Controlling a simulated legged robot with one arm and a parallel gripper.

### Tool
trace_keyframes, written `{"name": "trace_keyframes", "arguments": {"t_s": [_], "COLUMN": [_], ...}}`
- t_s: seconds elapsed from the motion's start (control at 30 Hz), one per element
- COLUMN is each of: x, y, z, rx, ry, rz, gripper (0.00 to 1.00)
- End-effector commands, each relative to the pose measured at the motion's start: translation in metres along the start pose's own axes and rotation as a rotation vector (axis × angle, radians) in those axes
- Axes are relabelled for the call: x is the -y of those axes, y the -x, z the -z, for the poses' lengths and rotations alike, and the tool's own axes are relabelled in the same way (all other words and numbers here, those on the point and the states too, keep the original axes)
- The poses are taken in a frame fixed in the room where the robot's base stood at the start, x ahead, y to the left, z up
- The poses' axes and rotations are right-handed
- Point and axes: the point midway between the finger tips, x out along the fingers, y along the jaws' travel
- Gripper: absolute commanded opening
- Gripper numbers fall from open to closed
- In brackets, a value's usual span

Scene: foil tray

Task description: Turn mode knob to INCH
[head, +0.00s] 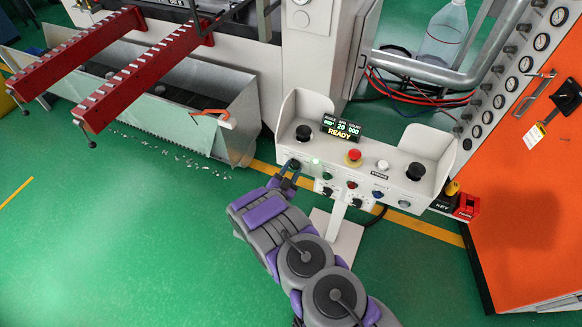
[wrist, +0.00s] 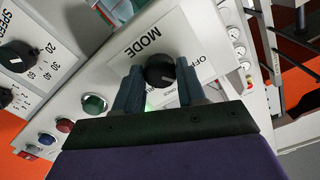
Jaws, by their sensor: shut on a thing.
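The mode knob (wrist: 160,66) is a round black knob on a white plate marked MODE, in the middle of the wrist view. My gripper (wrist: 160,74) is shut on it, one blue-grey finger on each side. A small light mark shows on the knob's right side; the lettering around it is tilted and partly hidden, so I cannot tell which setting it points to. In the head view my gripper (head: 288,174) reaches the left end of the control box (head: 377,160), and the fingers partly cover the knob there.
The box carries a red mushroom button (head: 354,155), two black palm buttons and a display (head: 341,132) reading READY. In the wrist view a green button (wrist: 94,103) and a speed knob (wrist: 18,56) lie to the left. An orange cabinet (head: 525,190) stands at right.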

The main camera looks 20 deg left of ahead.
Motion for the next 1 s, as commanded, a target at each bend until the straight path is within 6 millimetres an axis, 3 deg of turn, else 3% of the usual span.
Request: {"name": "trace_keyframes", "arguments": {"t_s": [0.4, 0.97, 1.0], "x": [0.0017, 0.0006, 0.0006], "y": [0.0002, -0.0002, -0.0002], "z": [0.0018, 0.0008, 0.0009], "rx": [0.000, -0.001, -0.001], "ry": [-0.213, -0.248, -0.248], "rz": [0.003, 0.002, 0.002], "gripper": [0.09, 0.09, 0.41]}}
